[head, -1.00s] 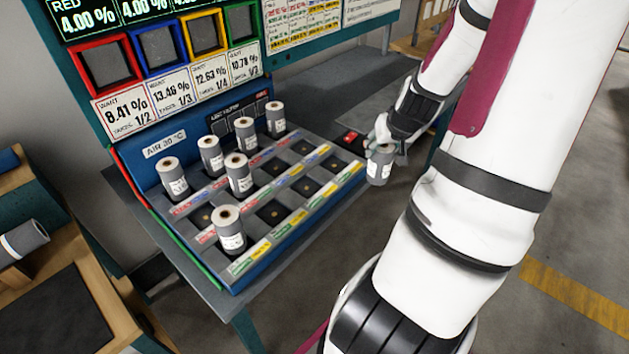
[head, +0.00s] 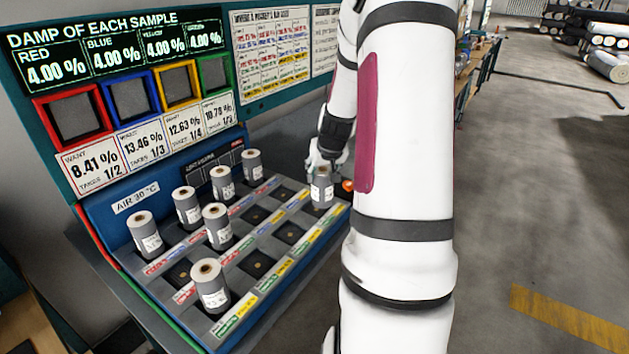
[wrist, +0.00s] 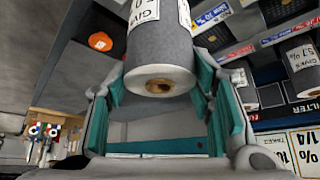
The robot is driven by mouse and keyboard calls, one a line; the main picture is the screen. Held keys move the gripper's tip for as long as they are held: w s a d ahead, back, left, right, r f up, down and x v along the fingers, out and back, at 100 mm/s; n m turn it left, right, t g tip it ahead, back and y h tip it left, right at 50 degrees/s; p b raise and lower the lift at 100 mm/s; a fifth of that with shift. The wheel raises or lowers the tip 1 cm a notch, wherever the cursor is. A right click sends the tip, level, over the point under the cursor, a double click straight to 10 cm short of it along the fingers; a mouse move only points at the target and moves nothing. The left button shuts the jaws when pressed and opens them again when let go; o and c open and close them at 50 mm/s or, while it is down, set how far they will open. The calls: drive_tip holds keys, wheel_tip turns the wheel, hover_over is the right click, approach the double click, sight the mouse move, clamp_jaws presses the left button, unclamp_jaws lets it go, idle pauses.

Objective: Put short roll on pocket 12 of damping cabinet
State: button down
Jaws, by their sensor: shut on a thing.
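My gripper (head: 326,166) is shut on a grey short roll (head: 321,190) with a white label. It holds the roll upright at the right side of the damping cabinet (head: 92,213), at its far right pockets; whether the roll's base touches is hidden. In the wrist view, the teal pads of my gripper (wrist: 160,88) flank the roll (wrist: 161,50), whose hollow end faces the camera. Several other grey rolls stand in the cabinet, such as the front one (head: 210,285). Several dark pockets are empty. I cannot read the pocket numbers.
A red-orange button (head: 347,185) sits right beside the held roll; it also shows in the wrist view (wrist: 100,41). The nearest standing roll (head: 252,166) is left of my gripper. A display panel (head: 112,50) rises behind the cabinet. Open floor (head: 530,200) lies right.

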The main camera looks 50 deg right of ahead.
drive_tip(key=shift+w+d+f, duration=0.1)
drive_tip(key=shift+w+d, duration=0.05)
drive_tip(key=shift+w, duration=1.1)
drive_tip(key=shift+f, duration=1.75)
drive_tip(key=c, duration=0.8)
unclamp_jaws()
drive_tip(key=shift+f, duration=0.15)
drive_tip(key=shift+o, duration=0.2)
